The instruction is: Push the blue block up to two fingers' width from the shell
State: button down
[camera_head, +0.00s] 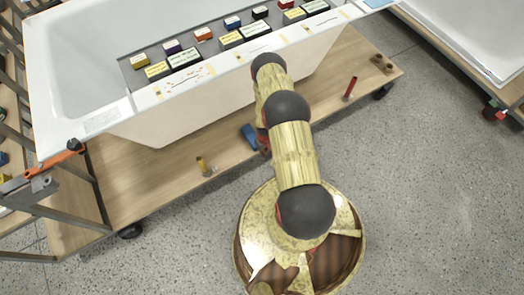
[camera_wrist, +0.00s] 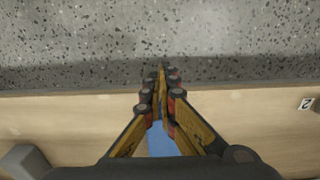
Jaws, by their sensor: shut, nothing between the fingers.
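The blue block (camera_head: 249,135) lies on the wooden board in front of the white bathtub shell (camera_head: 185,122) in the head view. A strip of board seems to show between block and shell; its exact width cannot be told. My gripper (camera_head: 265,151) is low beside the block on its right, partly hidden by my arm. In the wrist view my gripper (camera_wrist: 163,72) is shut and empty, its fingertips close together near the board's edge. Part of the blue block (camera_wrist: 162,143) shows between and behind the fingers. Whether they touch it cannot be told.
A yellow peg (camera_head: 203,167) and a red peg (camera_head: 350,88) stand on the wooden board (camera_head: 150,185). A grey tray (camera_head: 140,75) with several labelled small blocks lies across the shell. An orange clamp (camera_head: 62,155) is at the left. The speckled floor (camera_head: 430,170) is clear at the right.

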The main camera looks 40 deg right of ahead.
jog(key=shift+w+d+f+b, duration=0.1)
jog(key=shift+w+d+b, duration=0.15)
jog(key=shift+w+b, duration=0.7)
jog(key=shift+w, duration=0.25)
